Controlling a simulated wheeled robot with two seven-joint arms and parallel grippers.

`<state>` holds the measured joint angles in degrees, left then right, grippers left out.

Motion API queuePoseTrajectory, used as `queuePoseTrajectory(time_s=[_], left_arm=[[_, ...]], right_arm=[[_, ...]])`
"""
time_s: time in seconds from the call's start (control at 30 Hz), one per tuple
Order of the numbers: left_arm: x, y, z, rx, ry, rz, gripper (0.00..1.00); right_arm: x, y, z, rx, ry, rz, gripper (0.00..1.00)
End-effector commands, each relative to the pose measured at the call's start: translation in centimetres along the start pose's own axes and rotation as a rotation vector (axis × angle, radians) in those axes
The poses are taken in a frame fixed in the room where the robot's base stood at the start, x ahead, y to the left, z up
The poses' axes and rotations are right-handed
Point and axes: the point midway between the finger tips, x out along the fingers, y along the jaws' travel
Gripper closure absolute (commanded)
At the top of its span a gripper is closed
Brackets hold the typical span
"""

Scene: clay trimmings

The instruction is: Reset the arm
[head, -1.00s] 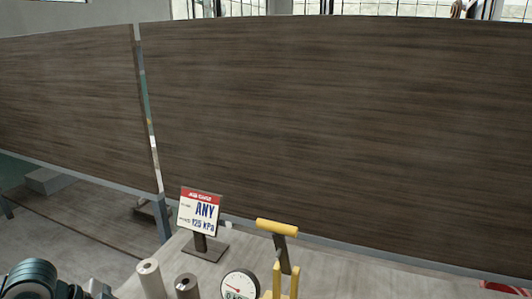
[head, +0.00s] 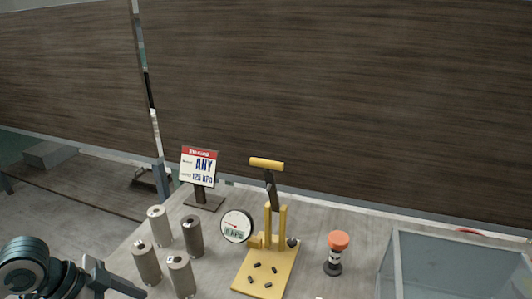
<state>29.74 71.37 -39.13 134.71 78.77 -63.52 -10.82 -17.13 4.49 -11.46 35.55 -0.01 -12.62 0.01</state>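My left arm shows at the bottom left of the head view, with dark round joints and a grey part (head: 112,280) reaching right beside the cylinders. I cannot make out its fingertips clearly, so whether it is open or shut is hidden. My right arm and gripper are not in view. No object is seen held.
On the table stand several grey cylinders (head: 193,236), a sign (head: 200,166), a round gauge (head: 236,226), a yellow lever press (head: 268,271), an orange-topped item (head: 338,241) and a clear-walled box (head: 389,264). A dark wood panel (head: 340,110) rises behind.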

Motion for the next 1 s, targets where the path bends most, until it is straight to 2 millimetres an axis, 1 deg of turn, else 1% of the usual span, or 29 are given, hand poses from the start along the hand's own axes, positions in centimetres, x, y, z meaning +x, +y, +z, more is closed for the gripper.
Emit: queuePoseTrajectory(time_s=[0.07, 0.37, 0.57, 0.77, 1.0], left_arm=[[0.0, 0.0, 0.0, 0.0, 0.0, 0.0, 0.35], [2.1, 0.8, -0.1, 0.014, 0.005, 0.0, 0.35], [4.1, 1.7, -0.3, 0.022, 0.014, -0.007, 0.35], [7.1, 3.1, -0.5, 0.017, 0.031, -0.022, 0.35], [12.0, 5.8, -0.4, -0.06, 0.063, -0.082, 0.35]], right_arm=[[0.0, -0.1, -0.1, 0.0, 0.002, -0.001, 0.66], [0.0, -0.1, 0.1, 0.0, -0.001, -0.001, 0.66], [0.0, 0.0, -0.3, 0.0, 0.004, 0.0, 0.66], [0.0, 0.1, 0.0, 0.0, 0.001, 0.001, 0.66], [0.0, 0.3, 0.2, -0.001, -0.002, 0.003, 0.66]])
